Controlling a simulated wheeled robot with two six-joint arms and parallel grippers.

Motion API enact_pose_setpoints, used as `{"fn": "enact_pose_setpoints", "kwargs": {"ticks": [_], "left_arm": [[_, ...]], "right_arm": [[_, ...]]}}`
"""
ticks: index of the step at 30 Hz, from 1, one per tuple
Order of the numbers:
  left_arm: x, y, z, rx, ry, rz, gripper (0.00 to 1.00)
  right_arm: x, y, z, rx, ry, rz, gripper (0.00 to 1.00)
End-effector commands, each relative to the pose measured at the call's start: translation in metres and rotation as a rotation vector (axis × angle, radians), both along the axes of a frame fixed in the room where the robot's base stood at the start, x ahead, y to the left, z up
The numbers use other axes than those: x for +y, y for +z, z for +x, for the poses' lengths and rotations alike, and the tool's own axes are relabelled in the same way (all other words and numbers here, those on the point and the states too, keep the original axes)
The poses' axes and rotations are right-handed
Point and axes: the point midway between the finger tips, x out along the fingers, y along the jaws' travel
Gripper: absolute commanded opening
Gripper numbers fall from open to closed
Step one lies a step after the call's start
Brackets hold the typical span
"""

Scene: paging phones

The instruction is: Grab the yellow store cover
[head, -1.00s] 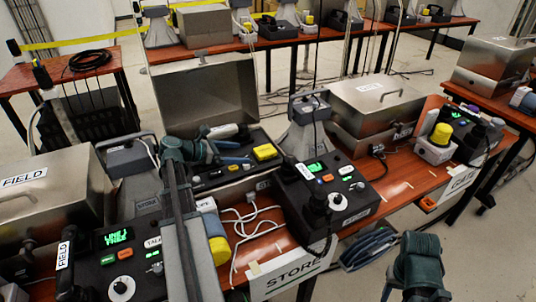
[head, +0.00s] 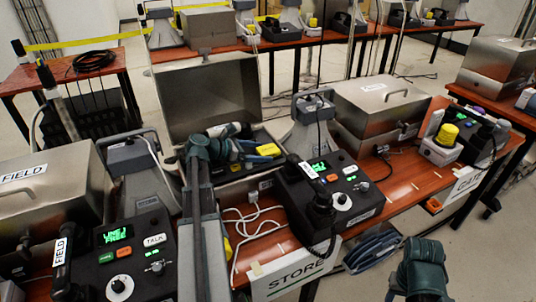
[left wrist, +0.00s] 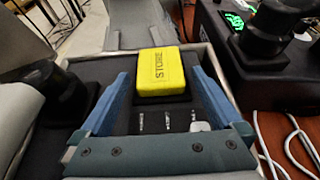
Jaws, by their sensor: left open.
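The yellow store cover (head: 268,150) is a small yellow block lying in the dark tray of the open steel case in the head view. In the left wrist view the yellow cover (left wrist: 160,75) shows the word STORE on its face. My left gripper (head: 246,151) is over that tray, just left of the cover. In the left wrist view its blue fingers stand apart on either side of the line to the cover, with the cover just beyond the tips. My right gripper (head: 372,250) is low in front of the table, its jaw gap unclear.
The STORE phone console (head: 325,197) stands right of the tray, with white cables (head: 240,225) in front. The FIELD console (head: 120,255) is at lower left. The raised case lid (head: 208,100) stands behind the tray. A yellow cylinder (head: 443,134) stands near the GATE sign.

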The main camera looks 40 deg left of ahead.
Motion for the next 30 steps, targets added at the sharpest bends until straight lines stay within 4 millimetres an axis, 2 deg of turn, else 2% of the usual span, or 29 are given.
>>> {"fn": "enact_pose_setpoints", "kwargs": {"ticks": [4,5,18,30], "left_arm": [[0.0001,0.0007,-0.0002,0.000,0.001,0.000,1.00],[0.0001,0.0007,-0.0002,0.000,0.001,0.000,0.96],[0.0001,0.0007,-0.0004,0.000,0.000,0.000,0.17],[0.0001,0.0070,-0.0004,-0.001,0.000,0.000,0.15]], "right_arm": [[0.0001,0.0007,0.0000,0.000,0.000,0.000,0.50],[0.0001,0.0007,0.0000,0.000,0.000,0.000,0.50],[0.0001,0.0007,0.0000,0.000,0.000,0.000,0.50],[0.0001,0.0069,0.0000,0.000,0.000,0.000,0.50]]}}
